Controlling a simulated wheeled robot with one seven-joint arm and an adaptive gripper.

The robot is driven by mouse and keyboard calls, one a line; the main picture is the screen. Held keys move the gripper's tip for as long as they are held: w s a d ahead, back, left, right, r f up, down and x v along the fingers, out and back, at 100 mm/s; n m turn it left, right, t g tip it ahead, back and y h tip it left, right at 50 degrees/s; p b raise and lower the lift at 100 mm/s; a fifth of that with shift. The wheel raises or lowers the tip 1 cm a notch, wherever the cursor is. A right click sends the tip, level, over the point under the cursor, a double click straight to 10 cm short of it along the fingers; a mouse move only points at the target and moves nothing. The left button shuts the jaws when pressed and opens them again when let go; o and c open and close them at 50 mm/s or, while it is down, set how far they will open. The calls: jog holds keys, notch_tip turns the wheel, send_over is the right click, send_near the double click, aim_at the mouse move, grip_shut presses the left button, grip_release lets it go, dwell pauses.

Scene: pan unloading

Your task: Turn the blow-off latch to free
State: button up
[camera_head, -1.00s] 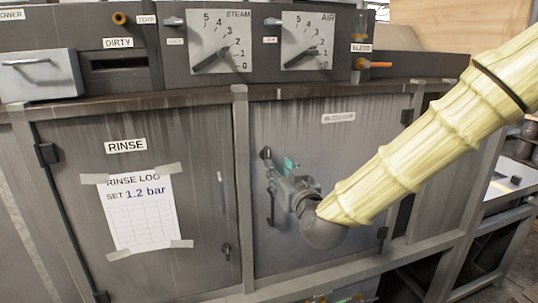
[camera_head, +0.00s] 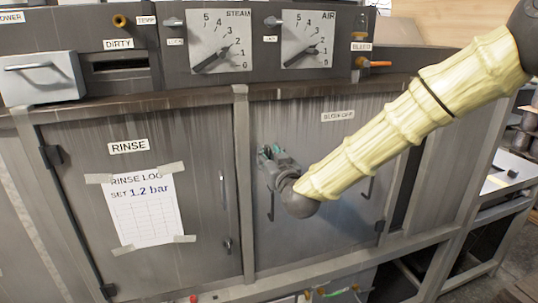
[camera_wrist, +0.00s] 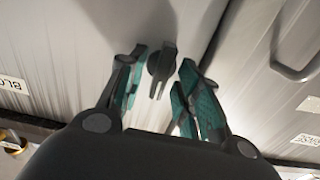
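The blow-off latch (camera_wrist: 161,66) is a small dark turn-knob with a narrow grip bar on a grey metal door. In the wrist view it sits between the fingers of my gripper (camera_wrist: 164,62), with gaps on both sides. The fingers are teal and dark and spread open. In the head view my gripper (camera_head: 270,158) is at the upper left of the blow-off door (camera_head: 330,235) and largely hides the latch. The BLOW OFF label (camera_head: 338,116) is on the upper part of this door.
The rinse door (camera_head: 75,215) with a taped log sheet (camera_head: 146,210) is to the left. A vertical frame post (camera_head: 242,180) separates the doors. A bar handle (camera_wrist: 290,70) is at the right in the wrist view. Steam and air gauges (camera_head: 307,39) are above.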

jog(key=shift+c, duration=0.2)
grip_shut()
jog(key=shift+f+m+b, duration=0.15)
jog(key=shift+m+b, duration=0.25)
jog(key=shift+b, duration=0.25)
jog(key=m+b, duration=0.2)
jog(key=b, duration=0.1)
jog(key=shift+d+f+m+b, duration=0.1)
jog(key=shift+f+m+b, duration=0.05)
jog(key=shift+m+b, duration=0.25)
jog(key=shift+w+d+f+m+b, duration=0.1)
jog(key=shift+m+b, duration=3.35)
jog(key=shift+m, duration=0.1)
jog(key=shift+d+m+b, duration=0.1)
jog(key=shift+m+b, duration=3.3)
jog(key=shift+m, duration=0.15)
